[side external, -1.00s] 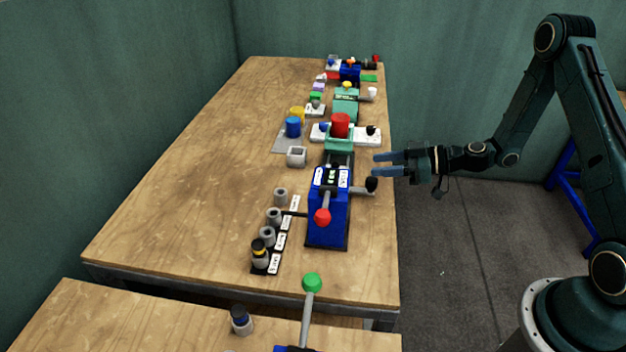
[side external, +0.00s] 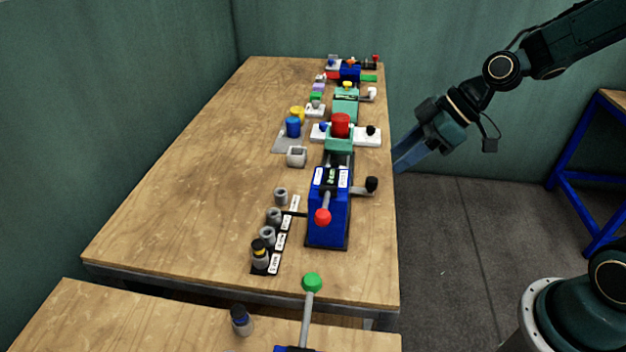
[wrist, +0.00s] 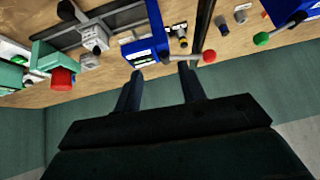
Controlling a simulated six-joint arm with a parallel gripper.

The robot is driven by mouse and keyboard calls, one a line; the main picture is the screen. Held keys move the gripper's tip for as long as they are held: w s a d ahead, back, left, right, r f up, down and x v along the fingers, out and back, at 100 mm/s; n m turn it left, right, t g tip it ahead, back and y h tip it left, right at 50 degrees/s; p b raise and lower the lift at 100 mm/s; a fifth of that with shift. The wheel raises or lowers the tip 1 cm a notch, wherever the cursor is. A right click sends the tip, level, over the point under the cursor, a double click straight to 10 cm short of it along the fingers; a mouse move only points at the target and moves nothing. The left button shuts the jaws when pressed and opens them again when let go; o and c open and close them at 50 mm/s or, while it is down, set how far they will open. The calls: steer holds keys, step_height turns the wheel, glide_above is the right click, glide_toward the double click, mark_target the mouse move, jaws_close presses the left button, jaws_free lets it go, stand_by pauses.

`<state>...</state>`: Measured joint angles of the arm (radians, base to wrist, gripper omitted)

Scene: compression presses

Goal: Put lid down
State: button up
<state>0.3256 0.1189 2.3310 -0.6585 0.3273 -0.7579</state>
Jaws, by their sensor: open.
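No part is clearly recognisable as a loose lid. A blue press (side external: 328,215) with a red-knobbed lever (side external: 323,215) and a black-knobbed side lever (side external: 371,185) stands at the table's right edge. Behind it is a green press (side external: 339,143) with a red cylinder (side external: 341,124) on it. My gripper (side external: 399,166) is beyond the table's right edge, pointing down and left, clear of both presses. In the wrist view my gripper (wrist: 160,70) is open and empty, with the blue press (wrist: 146,46) past its fingertips and the red cylinder (wrist: 62,79) to the left.
Several small grey cylinders (side external: 274,215) stand by labels left of the blue press. Blue (side external: 293,127) and yellow (side external: 298,113) pieces stand on a grey plate. A green-knobbed lever (side external: 312,283) rises at the front table. The main table's left half is clear.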

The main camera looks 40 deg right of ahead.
steer(key=s+d+r+m+h, duration=0.2)
steer(key=s+r+m+h, duration=0.1)
steer(key=s, duration=0.6)
steer(key=s+d+r+m+h, duration=0.2)
steer(key=s+r+m, duration=0.3)
steer(key=s, duration=0.4)
steer(key=shift+s+r+m+t+h, duration=0.3)
steer(key=shift+r+m+h, duration=0.15)
steer(key=shift+r, duration=0.2)
steer(key=shift+o, duration=0.6)
steer(key=shift+w, duration=0.15)
steer(key=w+f+n+y, duration=0.1)
steer(key=w+f+n, duration=0.1)
steer(key=w, duration=0.7)
steer(key=w+f+n+y, duration=0.1)
steer(key=w+f+n, duration=0.15)
steer(key=w, duration=0.65)
steer(key=w+d+f+n+t+y, duration=0.1)
steer(key=w+d+f, duration=0.3)
steer(key=w+f, duration=0.7)
steer(key=shift+w+f+n+t+y, duration=0.3)
steer(key=shift+w+n+t+y, duration=0.1)
steer(key=shift+w+t+y, duration=0.35)
